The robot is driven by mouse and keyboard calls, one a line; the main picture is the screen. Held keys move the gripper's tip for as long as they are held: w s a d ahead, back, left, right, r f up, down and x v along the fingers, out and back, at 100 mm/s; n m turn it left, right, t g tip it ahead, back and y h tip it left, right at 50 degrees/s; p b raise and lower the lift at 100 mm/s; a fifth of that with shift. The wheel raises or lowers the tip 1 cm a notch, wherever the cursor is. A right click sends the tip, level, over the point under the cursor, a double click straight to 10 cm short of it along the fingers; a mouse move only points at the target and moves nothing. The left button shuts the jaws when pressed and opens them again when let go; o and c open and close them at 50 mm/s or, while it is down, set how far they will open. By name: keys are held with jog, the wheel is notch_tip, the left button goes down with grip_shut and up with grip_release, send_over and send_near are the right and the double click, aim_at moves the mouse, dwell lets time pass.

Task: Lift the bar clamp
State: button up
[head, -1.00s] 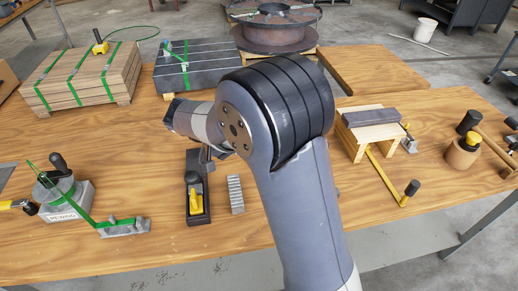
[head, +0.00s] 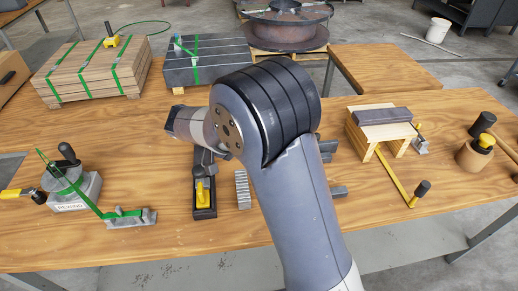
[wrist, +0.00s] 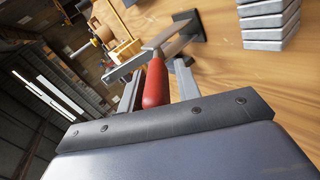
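The bar clamp seems to be the grey metal tool with a red handle (wrist: 155,84) in the wrist view. Two grey ends, likely its jaws (head: 338,191), show just right of my arm in the head view; the rest is hidden behind the arm. My gripper (wrist: 160,68) shows two spread grey fingers in the wrist view. The red handle lies between them in the picture, with a gap on its right side; I cannot tell how far beyond the fingertips it is. The head view hides my fingers behind my arm.
A wooden stand (head: 362,135) with a yellow bar (head: 392,178) stands right. A strapping tool (head: 75,185) is at left, strapped crates (head: 92,72) behind.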

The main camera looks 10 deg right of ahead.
jog(key=shift+o, duration=1)
jog(key=v, duration=1.1)
jog(key=shift+d+f, duration=0.1)
jog(key=x, duration=1)
jog(key=shift+d+f, duration=0.2)
jog(key=shift+d, duration=0.15)
jog(key=shift+a+r, duration=0.1)
